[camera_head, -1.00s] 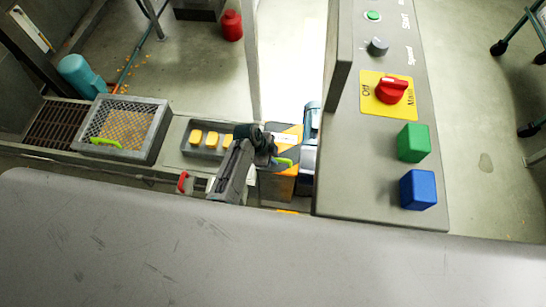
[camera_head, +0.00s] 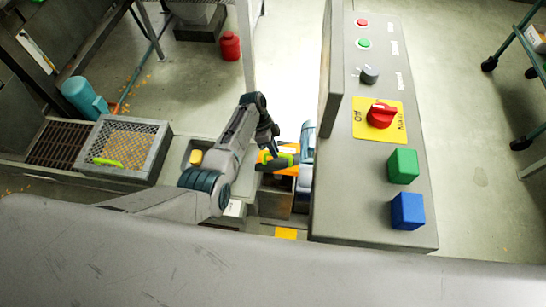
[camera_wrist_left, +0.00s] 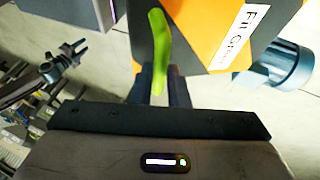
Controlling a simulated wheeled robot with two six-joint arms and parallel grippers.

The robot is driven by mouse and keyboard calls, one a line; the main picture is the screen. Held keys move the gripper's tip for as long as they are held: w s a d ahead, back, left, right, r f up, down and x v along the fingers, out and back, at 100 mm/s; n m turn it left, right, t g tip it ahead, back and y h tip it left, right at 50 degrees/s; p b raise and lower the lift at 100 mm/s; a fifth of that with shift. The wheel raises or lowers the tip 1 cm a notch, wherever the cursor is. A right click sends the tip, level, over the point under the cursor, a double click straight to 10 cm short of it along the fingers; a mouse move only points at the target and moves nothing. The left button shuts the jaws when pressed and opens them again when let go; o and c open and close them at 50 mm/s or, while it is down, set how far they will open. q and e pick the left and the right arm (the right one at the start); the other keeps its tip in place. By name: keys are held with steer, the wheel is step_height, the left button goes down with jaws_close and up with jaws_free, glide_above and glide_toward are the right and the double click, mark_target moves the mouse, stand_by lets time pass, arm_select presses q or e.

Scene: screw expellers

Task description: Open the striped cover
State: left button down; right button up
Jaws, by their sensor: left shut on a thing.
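The striped cover (camera_head: 289,151), orange and dark grey, is at the right end of the machine bed in the head view, partly behind my left arm. Its surface with a white label fills the upper part of the left wrist view (camera_wrist_left: 215,38). My left gripper (camera_wrist_left: 160,88) is shut on its green handle (camera_wrist_left: 158,40). In the head view the left gripper (camera_head: 268,158) is at the handle, and a box (camera_head: 276,196) shows below the cover. The cover's exact tilt is hard to tell. A dark arm with a small gripper (camera_wrist_left: 68,52), apparently my right one, shows in the wrist view.
The control panel (camera_head: 375,215) with buttons and a red switch stands close right of the cover. A blue-grey cylinder (camera_wrist_left: 285,65) is beside the cover. A mesh-topped frame (camera_head: 150,150) with a green handle lies left. My left arm hides part of the yellow-block section.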

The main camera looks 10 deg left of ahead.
arm_select(q)
steer(key=shift+w+r, duration=0.6)
steer(key=shift+w, duration=0.15)
